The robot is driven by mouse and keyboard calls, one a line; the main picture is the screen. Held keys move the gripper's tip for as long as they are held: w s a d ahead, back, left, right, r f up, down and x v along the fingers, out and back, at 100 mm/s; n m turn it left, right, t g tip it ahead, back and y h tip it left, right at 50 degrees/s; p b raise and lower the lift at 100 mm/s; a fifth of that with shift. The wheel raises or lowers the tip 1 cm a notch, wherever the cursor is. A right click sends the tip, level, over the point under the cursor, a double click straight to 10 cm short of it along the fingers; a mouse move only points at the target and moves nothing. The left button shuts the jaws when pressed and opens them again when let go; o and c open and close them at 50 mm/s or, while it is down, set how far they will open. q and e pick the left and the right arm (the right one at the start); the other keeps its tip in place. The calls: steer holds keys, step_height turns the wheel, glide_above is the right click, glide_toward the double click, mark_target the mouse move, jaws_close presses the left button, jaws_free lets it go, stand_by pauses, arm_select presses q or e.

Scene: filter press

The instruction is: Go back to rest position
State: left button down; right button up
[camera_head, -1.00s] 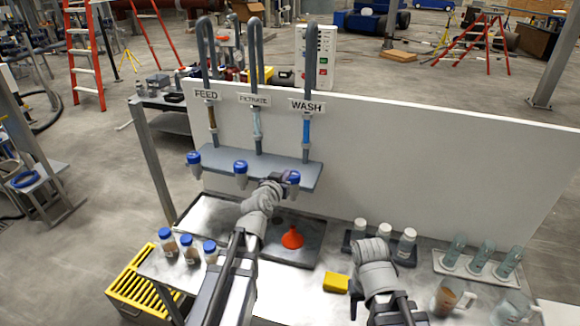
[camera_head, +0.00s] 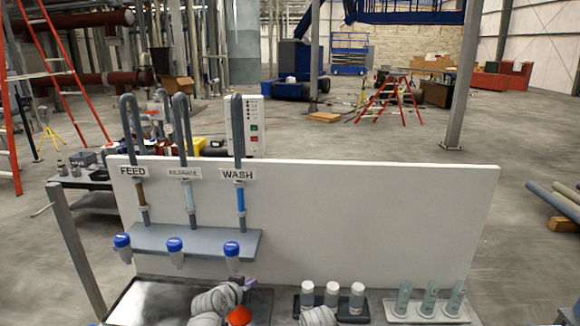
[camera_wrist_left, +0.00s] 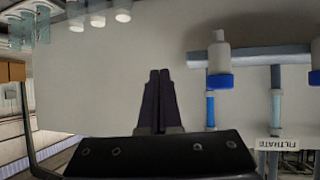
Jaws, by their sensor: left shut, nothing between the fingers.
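My left gripper (camera_head: 248,283) shows at the bottom of the head view, in front of the white panel and below the WASH line. In the left wrist view its dark fingers (camera_wrist_left: 160,75) are together with nothing between them. They point at the bare panel, apart from the blue-capped bottle to their right. Only grey links of my right arm show at the bottom edge of the head view; its gripper is not in view.
An orange funnel (camera_head: 239,316), a rack of white-capped bottles (camera_head: 332,295) and clear cylinders (camera_head: 428,298) stand on the bench.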

arm_select(q)
steer(key=s+d+f+m+g+b, duration=0.1)
steer(key=s+d+f+g+b, duration=0.2)
steer(key=s+f, duration=0.35)
steer(key=s+d+f+m+g+b, duration=0.1)
steer(key=s+d+f+g, duration=0.4)
steer(key=f, duration=0.3)
steer(key=s+f+g+y+b, duration=0.2)
steer(key=s+f+g+y, duration=0.1)
steer(key=s, duration=0.7)
steer(key=shift+s+a+f+n+g+y+b, duration=0.15)
steer(key=shift+s+f+n+g+y+b, duration=0.2)
steer(key=shift+f+y, duration=0.3)
arm_select(e)
step_height(320, 180, down, 8)
